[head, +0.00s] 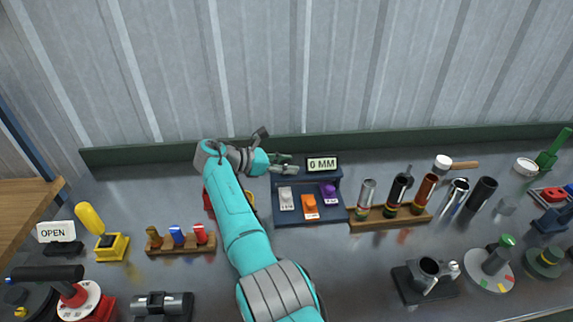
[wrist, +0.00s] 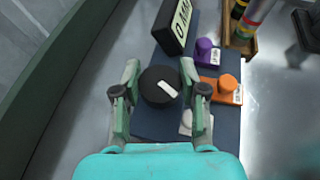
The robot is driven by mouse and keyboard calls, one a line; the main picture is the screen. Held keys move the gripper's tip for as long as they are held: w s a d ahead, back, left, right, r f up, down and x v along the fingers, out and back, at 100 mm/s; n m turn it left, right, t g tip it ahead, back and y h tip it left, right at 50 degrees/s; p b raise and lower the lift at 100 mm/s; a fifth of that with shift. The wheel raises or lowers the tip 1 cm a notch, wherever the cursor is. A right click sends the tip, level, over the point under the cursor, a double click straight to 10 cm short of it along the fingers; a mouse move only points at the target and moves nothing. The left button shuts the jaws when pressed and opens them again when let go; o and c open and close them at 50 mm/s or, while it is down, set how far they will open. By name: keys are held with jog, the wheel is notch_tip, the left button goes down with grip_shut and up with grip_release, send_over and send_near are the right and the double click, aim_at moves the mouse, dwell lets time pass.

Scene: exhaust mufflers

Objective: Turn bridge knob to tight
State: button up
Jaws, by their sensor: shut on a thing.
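The bridge knob (wrist: 160,86) is a round black knob with a white pointer mark on its top, seen in the wrist view. The mark slants from upper left to lower right. It sits on the dark blue panel (head: 283,218), beside the display reading "0 MM" (head: 322,164). My gripper (wrist: 160,76) has one finger on each side of the knob and is shut on it. In the head view my gripper (head: 283,164) reaches in at the panel's back left, and the knob cannot be made out there. No "tight" label is readable.
On the panel are a grey piece (head: 286,198), an orange piece (head: 309,204) and a purple piece (head: 328,189). A wooden rack (head: 385,222) with several tubes stands to the right. A green ledge (head: 390,138) runs along the wall behind.

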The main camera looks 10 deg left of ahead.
dwell(0.4)
jog(key=o, duration=1.2)
jog(key=shift+c, duration=0.2)
jog(key=v, duration=1.2)
jog(key=shift+f, duration=0.1)
